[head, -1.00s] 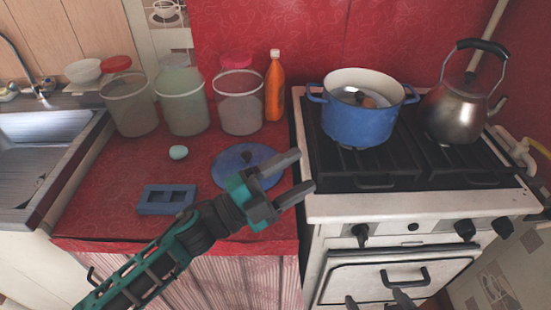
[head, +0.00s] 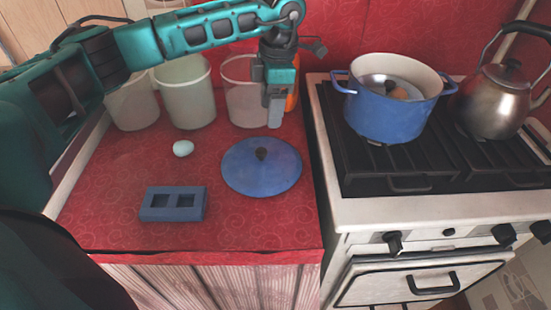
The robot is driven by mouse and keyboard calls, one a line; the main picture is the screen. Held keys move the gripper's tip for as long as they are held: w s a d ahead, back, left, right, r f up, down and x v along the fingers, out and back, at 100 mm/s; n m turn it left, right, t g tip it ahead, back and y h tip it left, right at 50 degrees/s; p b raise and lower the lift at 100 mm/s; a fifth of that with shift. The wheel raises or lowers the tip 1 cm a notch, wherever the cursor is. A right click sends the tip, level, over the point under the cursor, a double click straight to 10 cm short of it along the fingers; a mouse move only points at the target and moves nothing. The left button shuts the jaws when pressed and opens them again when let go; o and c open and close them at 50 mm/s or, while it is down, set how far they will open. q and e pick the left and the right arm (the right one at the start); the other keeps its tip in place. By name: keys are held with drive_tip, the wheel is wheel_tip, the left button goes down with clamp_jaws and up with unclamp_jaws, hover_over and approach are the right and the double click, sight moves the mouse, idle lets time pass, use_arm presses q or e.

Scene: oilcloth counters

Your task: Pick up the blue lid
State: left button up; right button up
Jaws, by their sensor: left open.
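The blue lid (head: 262,177) lies flat on the red counter with its dark knob (head: 261,154) facing up. My left gripper (head: 275,112) hangs above and behind the lid, pointing down, apart from it. It is open and empty, in front of the orange bottle. The blue pot (head: 388,112) stands uncovered on the stove, with something orange-brown inside. My right gripper is not in view.
Several clear containers (head: 185,95) stand along the back of the counter, and the orange bottle (head: 292,97) is mostly hidden. A pale egg-like object (head: 183,148) and a blue two-slot block (head: 172,214) lie left of the lid. A kettle (head: 498,100) stands on the stove (head: 360,207).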

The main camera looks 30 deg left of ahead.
use_arm(q)
hover_over(261, 151)
drive_tip(key=d, duration=0.1)
drive_tip(key=f, duration=0.7)
drive_tip(key=shift+w+d+f, duration=0.15)
drive_tip(key=shift+w+f, duration=0.05)
drive_tip(key=shift+f, duration=0.05)
drive_tip(key=f, duration=0.2)
drive_tip(key=a+f, duration=0.1)
drive_tip(key=f, duration=0.2)
drive_tip(key=shift+s+a, duration=0.1)
drive_tip(key=shift+a, duration=0.05)
clamp_jaws()
drive_tip(key=shift+r, duration=0.1)
